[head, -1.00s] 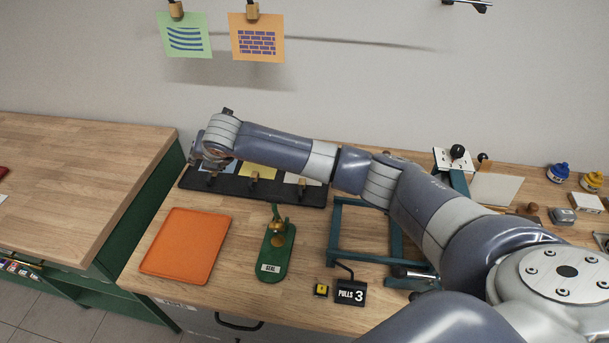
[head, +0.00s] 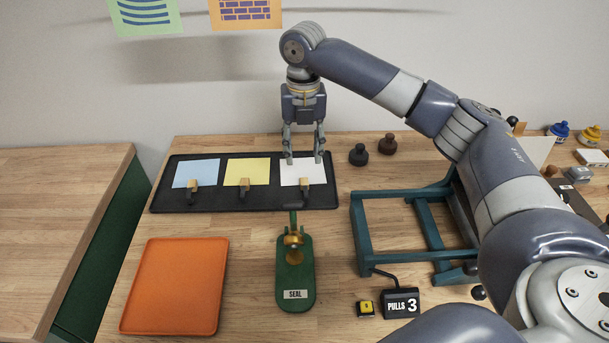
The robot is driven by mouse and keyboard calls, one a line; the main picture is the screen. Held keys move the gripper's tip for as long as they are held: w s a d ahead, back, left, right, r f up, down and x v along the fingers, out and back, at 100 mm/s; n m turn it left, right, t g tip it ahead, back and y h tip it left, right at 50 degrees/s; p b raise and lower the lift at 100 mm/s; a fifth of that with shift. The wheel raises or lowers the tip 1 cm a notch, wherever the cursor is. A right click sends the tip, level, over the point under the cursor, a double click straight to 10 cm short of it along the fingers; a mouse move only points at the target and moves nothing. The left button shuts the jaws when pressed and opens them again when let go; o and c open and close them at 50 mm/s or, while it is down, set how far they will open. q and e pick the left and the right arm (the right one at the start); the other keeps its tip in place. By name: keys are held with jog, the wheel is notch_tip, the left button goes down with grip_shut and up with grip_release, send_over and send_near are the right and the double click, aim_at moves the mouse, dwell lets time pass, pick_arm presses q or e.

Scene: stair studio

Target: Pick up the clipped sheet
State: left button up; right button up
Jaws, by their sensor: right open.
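A black tray (head: 215,198) on the bench holds three sheets, each with a small wooden clip at its front edge. The blue sheet (head: 197,170) is at the left, the yellow sheet (head: 247,169) in the middle and the white sheet (head: 303,171) at the right. My right gripper (head: 304,160) points down over the white sheet's back part, its fingers apart with nothing between them. Whether the fingertips touch the sheet I cannot tell. The white sheet's clip (head: 305,187) is in front of the fingers. My left gripper is out of view.
A green seal press (head: 295,275) stands just in front of the tray. An orange tray (head: 177,287) lies front left. A teal frame (head: 362,235) and a "PULLS 3" sign (head: 401,303) are at the right. Two dark stamps (head: 359,154) stand right of the black tray.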

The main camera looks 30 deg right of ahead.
send_over(305, 183)
jog(key=f, duration=0.5)
jog(key=shift+s+a, duration=0.15)
jog(key=shift+s, duration=0.05)
jog(key=shift+f+p, duration=0.35)
jog(key=shift+f, duration=0.15)
notch_tip(305, 183, down, 4)
jog(key=shift+w+r+p, duration=0.15)
jog(key=shift+r+p, duration=0.05)
jog(key=shift+p, duration=0.3)
jog(key=shift+f, duration=0.6)
jog(key=c, duration=0.8)
